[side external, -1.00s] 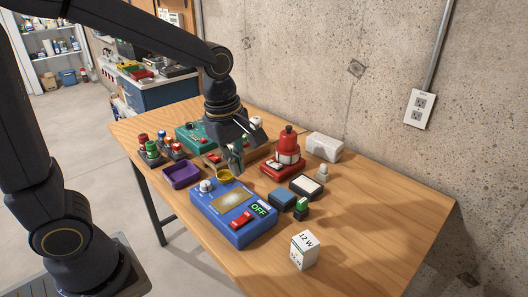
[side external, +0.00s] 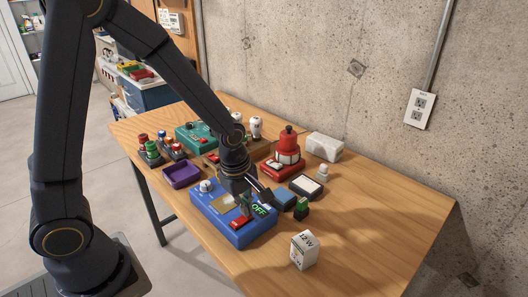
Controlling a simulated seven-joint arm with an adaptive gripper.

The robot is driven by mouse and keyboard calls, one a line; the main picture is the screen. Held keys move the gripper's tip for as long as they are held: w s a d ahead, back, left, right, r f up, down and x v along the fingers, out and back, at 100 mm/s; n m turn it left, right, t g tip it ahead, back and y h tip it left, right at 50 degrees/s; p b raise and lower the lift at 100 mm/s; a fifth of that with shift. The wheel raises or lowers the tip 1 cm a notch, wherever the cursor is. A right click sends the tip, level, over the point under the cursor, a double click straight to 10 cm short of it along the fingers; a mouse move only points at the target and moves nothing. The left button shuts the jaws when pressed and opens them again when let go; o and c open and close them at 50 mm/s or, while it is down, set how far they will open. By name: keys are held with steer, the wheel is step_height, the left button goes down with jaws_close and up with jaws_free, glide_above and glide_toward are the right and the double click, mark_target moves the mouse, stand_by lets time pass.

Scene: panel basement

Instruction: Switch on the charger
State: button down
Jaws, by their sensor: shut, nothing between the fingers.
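The charger appears to be the blue box (side external: 216,220) near the front middle of the wooden table. It has a silver knob (side external: 206,186) at its back left, a tan panel mostly hidden by my gripper, and a green display (side external: 260,210) reading OFF. I cannot tell whether the fingertips touch the switch.
A purple tray (side external: 182,175) lies left of the blue box. A blue block (side external: 284,198), a green-topped block (side external: 301,208) and a red device (side external: 284,163) stand right and behind. A white 12 W box (side external: 304,250) stands in front right. The table's right side is clear.

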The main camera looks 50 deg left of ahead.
steer(key=shift+f, duration=0.2)
steer(key=shift+w+f+g, duration=0.25)
steer(key=shift+f+g, duration=0.15)
steer(key=shift+g, duration=0.1)
steer(key=shift+s+r, duration=0.1)
steer(key=shift+s, duration=0.05)
steer(key=shift+s+r, duration=0.25)
steer(key=shift+s, duration=0.4)
steer(key=shift+r, duration=0.1)
step_height(320, 180, up, 14)
steer(key=w, duration=0.2)
stand_by(0.3)
